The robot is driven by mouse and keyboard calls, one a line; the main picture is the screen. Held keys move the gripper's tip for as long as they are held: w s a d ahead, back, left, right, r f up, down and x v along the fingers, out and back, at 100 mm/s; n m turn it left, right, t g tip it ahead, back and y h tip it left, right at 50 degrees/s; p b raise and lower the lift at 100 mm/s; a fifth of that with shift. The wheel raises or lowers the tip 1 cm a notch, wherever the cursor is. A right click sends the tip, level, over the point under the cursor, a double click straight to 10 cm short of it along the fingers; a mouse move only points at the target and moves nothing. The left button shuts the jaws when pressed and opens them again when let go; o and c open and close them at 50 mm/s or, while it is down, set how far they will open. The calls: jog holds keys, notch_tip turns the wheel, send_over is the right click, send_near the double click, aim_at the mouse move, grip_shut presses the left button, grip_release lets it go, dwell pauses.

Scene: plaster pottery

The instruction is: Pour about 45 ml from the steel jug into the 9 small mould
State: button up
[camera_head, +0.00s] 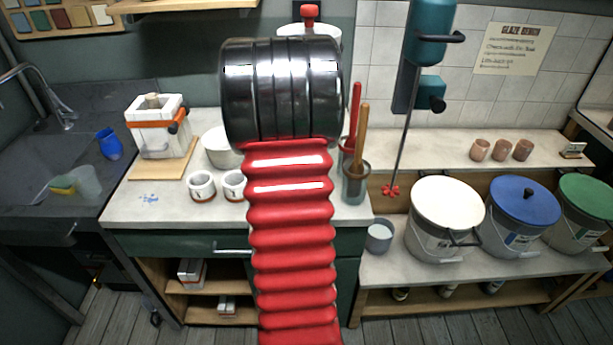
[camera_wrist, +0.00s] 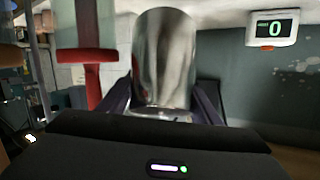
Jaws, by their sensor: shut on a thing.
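In the wrist view, my gripper (camera_wrist: 164,100) has its dark fingers closed on either side of the shiny steel jug (camera_wrist: 165,55). The jug's contents and spout cannot be made out. In the head view my arm hides the gripper and the jug. Two small white moulds with reddish-brown bands, a left one (camera_head: 201,186) and a right one (camera_head: 234,185), stand on the worktop left of my arm. Their number labels are not readable. A larger white plaster mould (camera_head: 158,126) with an orange strap stands on a wooden board farther left.
A white display (camera_wrist: 273,28) reads 0 in the wrist view. A white tub (camera_head: 222,148) stands behind the small moulds. A grey pot (camera_head: 356,184) with tall red and wooden handles stands right of my arm. Lidded buckets (camera_head: 445,215) stand on the right.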

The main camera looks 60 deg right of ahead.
jog(key=shift+a+f+h, duration=0.15)
jog(key=shift+a+h, duration=0.35)
jog(key=shift+a, duration=0.05)
jog(key=shift+s+a+f+h, duration=0.15)
jog(key=shift+a+h, duration=0.15)
jog(key=shift+h, duration=0.5)
notch_tip(320, 180, up, 9)
jog(key=a+h, duration=0.1)
jog(key=h, duration=0.2)
jog(key=shift+f+m+h, duration=0.15)
jog(key=shift+m+h, duration=0.15)
jog(key=shift+h, duration=0.1)
jog(key=shift+a+r+h, duration=0.5)
jog(key=shift+h, duration=0.3)
jog(key=shift+d, duration=0.25)
jog(key=shift+s+d+r, duration=0.1)
jog(key=shift+d, duration=0.15)
jog(key=shift+d+r+m+h, duration=0.1)
jog(key=shift+r+m+h, duration=0.2)
jog(key=shift+r+h, duration=0.45)
dwell(0.7)
